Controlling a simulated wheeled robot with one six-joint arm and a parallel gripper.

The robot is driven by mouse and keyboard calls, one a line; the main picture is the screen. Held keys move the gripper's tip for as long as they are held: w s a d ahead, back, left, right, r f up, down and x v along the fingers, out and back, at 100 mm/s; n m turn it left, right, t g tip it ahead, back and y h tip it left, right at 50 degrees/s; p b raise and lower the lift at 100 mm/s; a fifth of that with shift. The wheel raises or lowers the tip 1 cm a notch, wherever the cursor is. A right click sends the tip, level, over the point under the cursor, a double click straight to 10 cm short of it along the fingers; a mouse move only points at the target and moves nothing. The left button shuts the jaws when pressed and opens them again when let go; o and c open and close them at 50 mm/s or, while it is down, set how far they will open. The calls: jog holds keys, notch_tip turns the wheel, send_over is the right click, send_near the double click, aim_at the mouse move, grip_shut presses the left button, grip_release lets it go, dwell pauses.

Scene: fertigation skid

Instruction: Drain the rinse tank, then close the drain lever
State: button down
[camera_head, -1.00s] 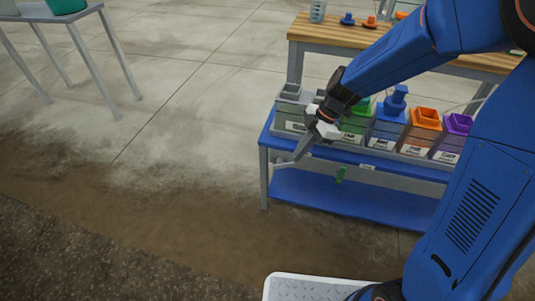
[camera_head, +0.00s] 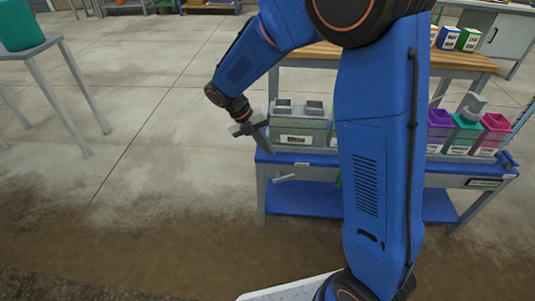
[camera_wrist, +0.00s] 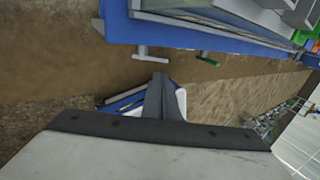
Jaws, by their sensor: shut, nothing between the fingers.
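The blue skid (camera_head: 300,158) carries a grey tank (camera_head: 298,140) with a white label at its left end; I cannot read the label. A grey drain lever (camera_head: 284,178) sticks out below the skid's front edge, under that tank. The lever also shows in the wrist view (camera_wrist: 151,54), with a green lever (camera_wrist: 207,59) to its right. My gripper (camera_head: 267,147) is shut and empty, pointing down beside the tank's left front, above the lever and apart from it. Its closed fingers also show in the wrist view (camera_wrist: 160,78). The tank's inside and water level are not visible.
My arm hides the skid's middle. Purple, teal and magenta containers (camera_head: 495,137) stand at its right end. A wooden bench (camera_head: 460,60) is behind. A table with a teal container (camera_head: 20,25) stands at upper left. The concrete floor left of the skid is clear.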

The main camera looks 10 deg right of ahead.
aim_at(290, 175)
jog(key=x, duration=1.2)
jog(key=shift+f, duration=0.2)
jog(key=shift+d, duration=0.1)
jog(key=shift+s+d+f, duration=0.15)
jog(key=shift+d, duration=0.25)
